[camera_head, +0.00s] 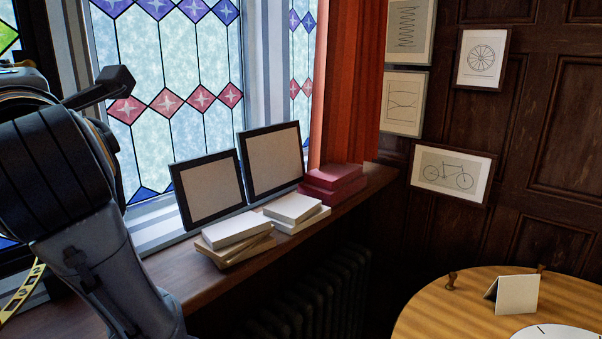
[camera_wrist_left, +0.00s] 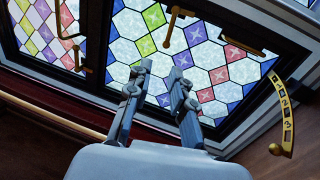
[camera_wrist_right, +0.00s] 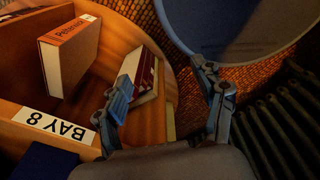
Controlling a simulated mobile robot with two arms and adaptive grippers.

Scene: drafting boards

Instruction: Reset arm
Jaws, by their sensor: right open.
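My left arm (camera_head: 70,170) fills the left side of the head view, raised in front of the window; its gripper cannot be made out there. In the left wrist view my left gripper (camera_wrist_left: 160,68) has its two fingers apart with nothing between them, facing the stained-glass window (camera_wrist_left: 200,62). In the right wrist view my right gripper (camera_wrist_right: 163,72) is open and empty. Its fingers are near a wooden shelf holding a thick orange-and-white book (camera_wrist_right: 72,58) and a label reading BAY 8 (camera_wrist_right: 55,125). A red-and-white book (camera_wrist_right: 147,75) appears behind the left finger. My right arm is not in the head view.
Two dark frames (camera_head: 208,188) and stacks of books (camera_head: 235,230) stand on the window sill (camera_head: 180,275). A radiator (camera_head: 315,290) is below. A round table (camera_head: 435,308) with a folded card (camera_head: 517,294) is at the right. A large round object (camera_wrist_right: 235,25) is beyond my right gripper.

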